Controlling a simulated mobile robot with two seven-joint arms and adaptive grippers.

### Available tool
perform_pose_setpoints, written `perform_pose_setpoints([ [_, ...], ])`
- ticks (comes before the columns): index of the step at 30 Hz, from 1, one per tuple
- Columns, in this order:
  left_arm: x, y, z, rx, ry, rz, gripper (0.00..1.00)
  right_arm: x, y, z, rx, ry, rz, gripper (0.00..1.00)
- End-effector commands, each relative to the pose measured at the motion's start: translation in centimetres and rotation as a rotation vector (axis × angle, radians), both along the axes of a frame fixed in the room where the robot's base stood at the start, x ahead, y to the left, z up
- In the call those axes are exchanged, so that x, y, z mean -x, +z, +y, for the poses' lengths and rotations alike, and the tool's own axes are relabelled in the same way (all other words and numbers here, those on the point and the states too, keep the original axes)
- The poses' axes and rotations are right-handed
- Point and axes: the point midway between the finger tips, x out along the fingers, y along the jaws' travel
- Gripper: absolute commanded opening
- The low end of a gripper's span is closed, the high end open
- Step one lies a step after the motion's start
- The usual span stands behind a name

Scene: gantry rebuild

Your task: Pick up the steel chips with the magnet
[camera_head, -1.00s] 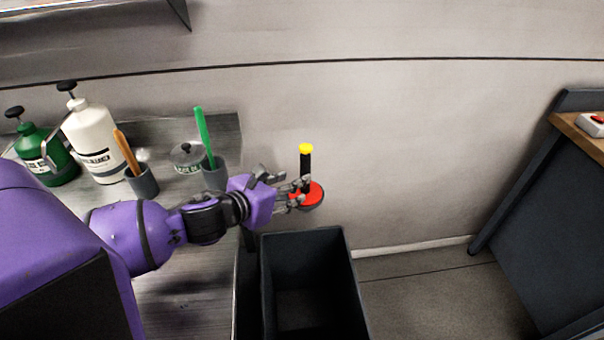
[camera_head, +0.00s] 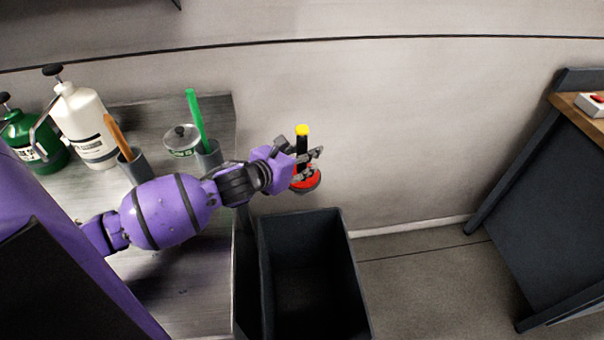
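The magnet (camera_head: 305,181) has a red round base, a black upright handle and a yellow top. My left gripper (camera_head: 307,158) is shut around its black handle. It holds the magnet in the air beyond the counter's right edge, near the back rim of a dark open bin. The magnet's underside is hidden, so I cannot tell whether anything clings to it. I cannot make out any steel chips. My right gripper is not in view.
The dark bin (camera_head: 302,240) stands beside the metal counter (camera_head: 195,290). On the counter are a green bottle (camera_head: 38,148), a white pump bottle (camera_head: 88,125), a lidded tin (camera_head: 182,141) and two cups with brushes. A dark bench (camera_head: 560,190) stands at right.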

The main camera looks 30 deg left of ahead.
Motion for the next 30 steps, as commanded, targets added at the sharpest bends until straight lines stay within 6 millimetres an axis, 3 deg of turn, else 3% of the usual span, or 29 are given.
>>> perform_pose_setpoints([
  [3, 0.0, 0.0, 0.0, 0.000, 0.000, 0.000, 0.42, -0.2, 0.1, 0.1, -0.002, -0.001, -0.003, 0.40],
  [13, 0.0, 0.0, 0.0, 0.000, 0.000, 0.000, 0.00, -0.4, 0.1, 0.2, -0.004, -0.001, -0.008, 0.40],
  [23, 0.0, 0.3, 0.0, 0.000, -0.001, -0.004, 0.00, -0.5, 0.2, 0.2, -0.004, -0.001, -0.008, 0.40],
  [30, -0.1, 2.6, -0.1, -0.003, -0.004, -0.007, 0.00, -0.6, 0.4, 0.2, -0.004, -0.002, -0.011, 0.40],
])
